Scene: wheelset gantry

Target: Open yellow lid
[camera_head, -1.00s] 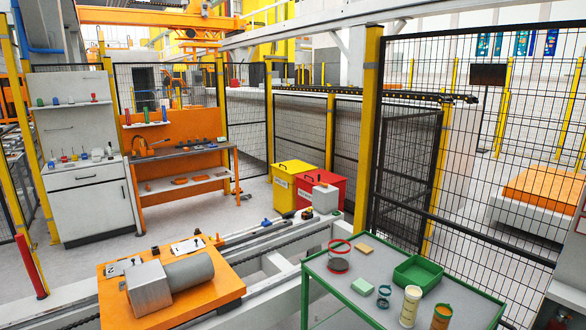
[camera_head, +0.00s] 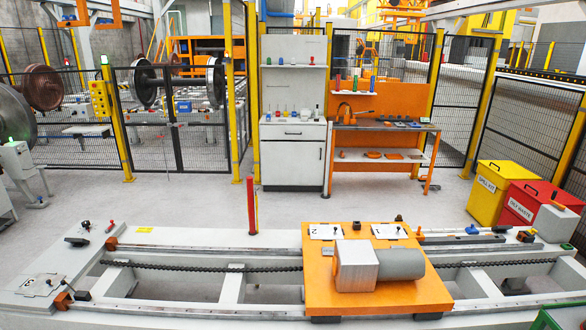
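A low rail frame (camera_head: 220,288) crosses the foreground, bearing an orange plate (camera_head: 330,292) with a grey motor-like block (camera_head: 356,265). Behind stand a white cabinet (camera_head: 291,157) and an orange workbench (camera_head: 383,140). Open floor lies between the frame and the workbench. Mesh fencing (camera_head: 520,120) runs behind the boxes.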

